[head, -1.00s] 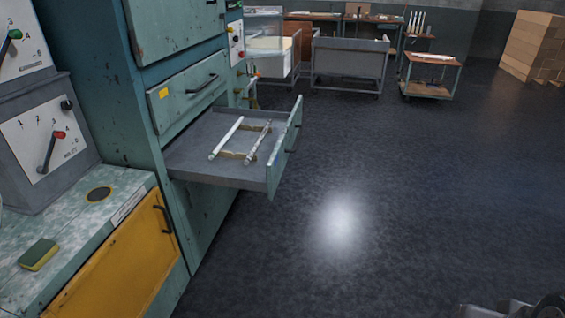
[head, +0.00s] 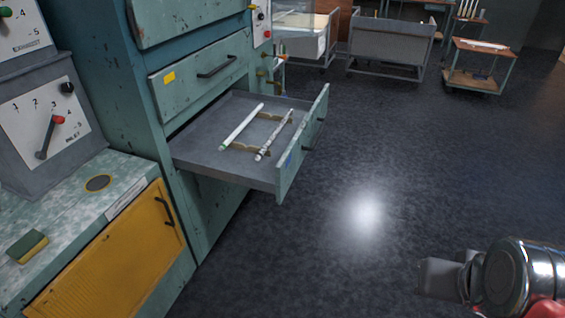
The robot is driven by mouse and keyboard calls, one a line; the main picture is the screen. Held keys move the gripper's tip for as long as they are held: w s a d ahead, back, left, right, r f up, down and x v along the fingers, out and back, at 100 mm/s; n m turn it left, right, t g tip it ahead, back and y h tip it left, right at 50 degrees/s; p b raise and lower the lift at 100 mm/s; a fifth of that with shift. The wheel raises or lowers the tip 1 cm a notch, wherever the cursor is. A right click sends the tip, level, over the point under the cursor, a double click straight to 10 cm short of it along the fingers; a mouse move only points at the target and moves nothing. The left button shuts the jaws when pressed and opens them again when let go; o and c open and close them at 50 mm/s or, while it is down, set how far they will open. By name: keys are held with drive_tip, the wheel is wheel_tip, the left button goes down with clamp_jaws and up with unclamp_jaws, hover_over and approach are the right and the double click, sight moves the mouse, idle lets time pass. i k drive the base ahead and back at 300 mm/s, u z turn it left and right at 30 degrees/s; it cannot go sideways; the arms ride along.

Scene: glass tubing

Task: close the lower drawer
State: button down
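The lower drawer (head: 190,153) of the teal cabinet stands pulled out, below a shut upper drawer (head: 207,75) with a yellow label. Its front panel (head: 293,165) faces right and carries a dark handle (head: 320,132). Two glass tubes, a pale one (head: 242,126) and a speckled one (head: 274,136), lie on small supports inside it. My gripper (head: 428,278) is at the lower right, over the floor, well apart from the drawer front. Its fingers are seen side-on, so I cannot tell whether they are open or shut.
Open dark floor (head: 390,150) lies right of the drawer. A worktop (head: 85,215) with a sponge (head: 27,246) and a yellow door (head: 112,250) stands at the near left. Carts (head: 392,47) stand at the back.

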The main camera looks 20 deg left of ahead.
sight(194, 148)
drive_tip(key=u, duration=0.35)
drive_tip(key=i, duration=0.6)
drive_tip(key=u, duration=0.9)
drive_tip(key=i, duration=0.65)
drive_tip(key=u, duration=0.4)
